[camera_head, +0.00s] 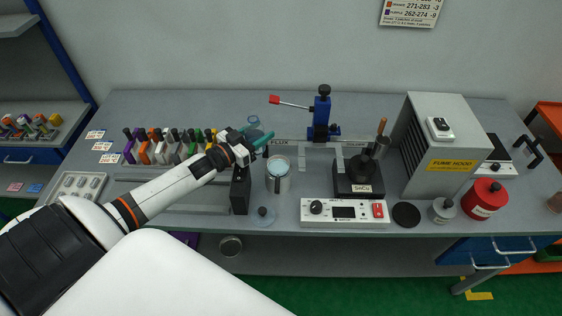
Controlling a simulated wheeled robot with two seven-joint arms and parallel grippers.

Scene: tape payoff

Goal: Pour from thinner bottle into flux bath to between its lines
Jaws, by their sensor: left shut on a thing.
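My left gripper (256,138) reaches in from the left and is shut above the bench, just behind and left of a clear jar. A small translucent blue piece (253,121) shows at its teal fingers; it looks like part of the thinner bottle, mostly hidden by the gripper. The clear jar (278,184), which looks like the flux bath, stands upright near a FLUX label and shows a pale blue surface at its top. Its level lines are too small to tell. No pouring stream shows. My right gripper is not in view.
A white control unit (344,212), a black solder pot (359,178) and a fume hood (436,145) stand to the right. Several coloured holders (165,147) line the left.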

